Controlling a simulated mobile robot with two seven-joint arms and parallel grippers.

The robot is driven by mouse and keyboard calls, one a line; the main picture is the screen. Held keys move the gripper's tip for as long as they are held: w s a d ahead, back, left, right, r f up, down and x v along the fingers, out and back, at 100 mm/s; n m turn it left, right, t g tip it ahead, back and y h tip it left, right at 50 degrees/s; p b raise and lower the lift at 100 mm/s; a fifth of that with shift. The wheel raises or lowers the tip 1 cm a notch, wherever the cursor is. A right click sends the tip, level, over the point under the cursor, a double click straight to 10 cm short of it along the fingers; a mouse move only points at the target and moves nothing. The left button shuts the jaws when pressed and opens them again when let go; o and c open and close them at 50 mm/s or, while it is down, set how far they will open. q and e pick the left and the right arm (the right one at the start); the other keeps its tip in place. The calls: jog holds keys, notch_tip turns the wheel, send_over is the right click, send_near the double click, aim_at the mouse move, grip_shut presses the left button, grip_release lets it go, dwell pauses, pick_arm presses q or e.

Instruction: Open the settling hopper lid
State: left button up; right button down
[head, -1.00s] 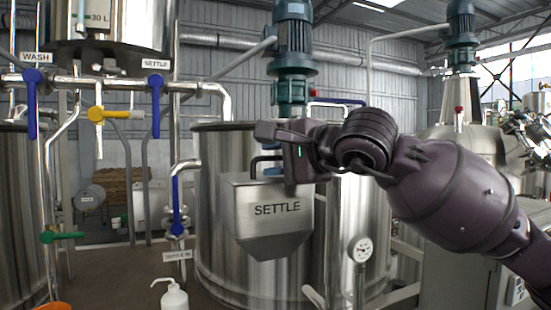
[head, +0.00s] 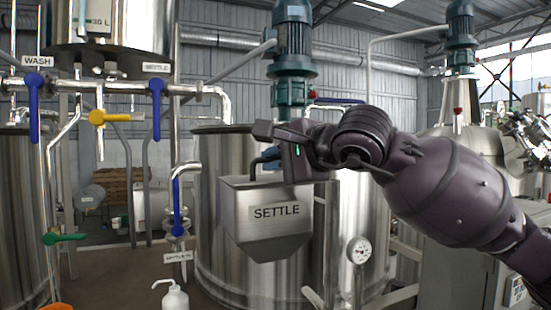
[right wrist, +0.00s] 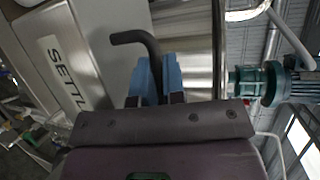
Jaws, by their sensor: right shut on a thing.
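The settling hopper (head: 277,232) is a steel box with a tapered bottom and a SETTLE label, in front of a large tank. It also shows at the left of the right wrist view (right wrist: 82,38). Its dark bent lid handle (head: 256,163) stands at the top, and the bar (right wrist: 135,38) runs between my blue fingertips in the right wrist view. My right gripper (right wrist: 160,78) is shut on this handle. In the head view my right gripper (head: 272,158) covers part of the hopper top. The lid looks down, but its edge is hard to make out. My left gripper is out of view.
The large steel tank (head: 215,220) stands behind the hopper, with a green-blue motor (head: 292,50) above. Pipes with blue valve handles (head: 156,105) stand to the left. A gauge (head: 359,250) and a white bottle (head: 175,298) are lower down.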

aim_at(267, 177)
notch_tip(267, 177, up, 2)
jog(key=shift+w+a+r+g+p, duration=0.1)
jog(key=shift+g+p, duration=0.4)
jog(key=shift+p, duration=0.4)
jog(key=r+g+p, duration=0.1)
jog(key=w+m+h+p, duration=0.1)
jog(key=p, duration=0.1)
jog(key=shift+a+r+g, duration=0.2)
jog(key=shift+r+g, duration=0.15)
jog(key=shift+g, duration=0.05)
jog(key=w+g+p, duration=0.1)
jog(key=r+h+p, duration=0.1)
jog(key=p, duration=0.1)
jog(key=shift+w+a+m+g, duration=0.2)
jog(key=shift+w+m+g, duration=0.1)
jog(key=shift+w+g, duration=0.1)
jog(key=shift+w+a+g+h+p, duration=0.1)
jog(key=shift+w+g+h+p, duration=0.25)
jog(key=shift+p, duration=0.4)
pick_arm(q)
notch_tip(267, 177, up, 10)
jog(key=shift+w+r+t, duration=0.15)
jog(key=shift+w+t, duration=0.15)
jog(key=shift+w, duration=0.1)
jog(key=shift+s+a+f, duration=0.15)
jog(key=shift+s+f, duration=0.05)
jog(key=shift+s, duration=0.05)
